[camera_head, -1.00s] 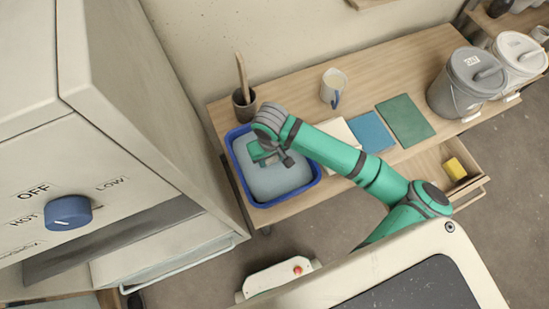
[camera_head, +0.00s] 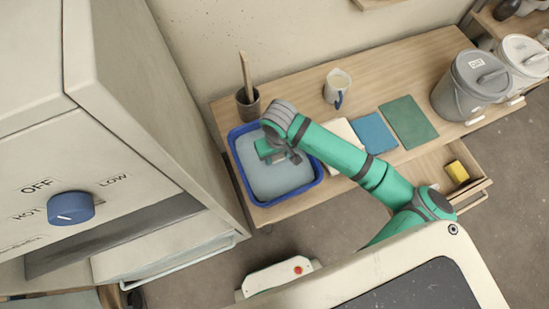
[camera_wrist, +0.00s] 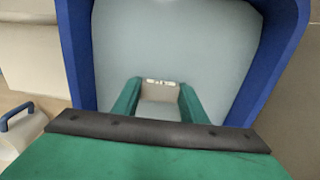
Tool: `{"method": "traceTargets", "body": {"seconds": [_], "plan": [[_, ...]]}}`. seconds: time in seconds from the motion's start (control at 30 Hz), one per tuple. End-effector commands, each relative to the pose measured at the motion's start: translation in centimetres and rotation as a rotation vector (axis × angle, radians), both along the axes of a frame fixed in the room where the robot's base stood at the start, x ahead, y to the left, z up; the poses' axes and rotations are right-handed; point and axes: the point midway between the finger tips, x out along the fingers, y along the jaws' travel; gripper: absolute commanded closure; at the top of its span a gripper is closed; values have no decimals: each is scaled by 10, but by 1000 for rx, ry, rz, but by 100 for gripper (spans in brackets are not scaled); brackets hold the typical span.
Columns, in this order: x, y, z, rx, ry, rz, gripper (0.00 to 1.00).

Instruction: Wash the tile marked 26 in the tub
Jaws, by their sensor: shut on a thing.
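The tub (camera_head: 240,178) is blue and holds pale grey-blue water (camera_head: 275,183). It stands at the left end of the wooden bench, and its blue wall also shows in the wrist view (camera_wrist: 272,70). My gripper (camera_head: 277,158) is over the water inside the tub's outline. In the wrist view its two green fingers (camera_wrist: 160,100) are shut on a small beige tile (camera_wrist: 160,92). The tile has pale marks along its far edge; no number can be read. Its lower part looks greyer, and I cannot tell how deep it sits in the water.
White, blue (camera_head: 373,132) and green (camera_head: 408,122) flat pieces lie to the right. Grey (camera_head: 468,85) and white buckets stand farther right. An open drawer holds a yellow block (camera_head: 457,171). A cabinet stands close left.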

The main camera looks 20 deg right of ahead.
Motion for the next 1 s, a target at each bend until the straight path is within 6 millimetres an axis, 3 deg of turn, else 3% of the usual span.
{"method": "traceTargets", "body": {"seconds": [0.7, 1.0], "plan": [[0, 24, 0, 1, -1, 0, 87], [0, 21, 0, 0, -1, -1, 87]]}}
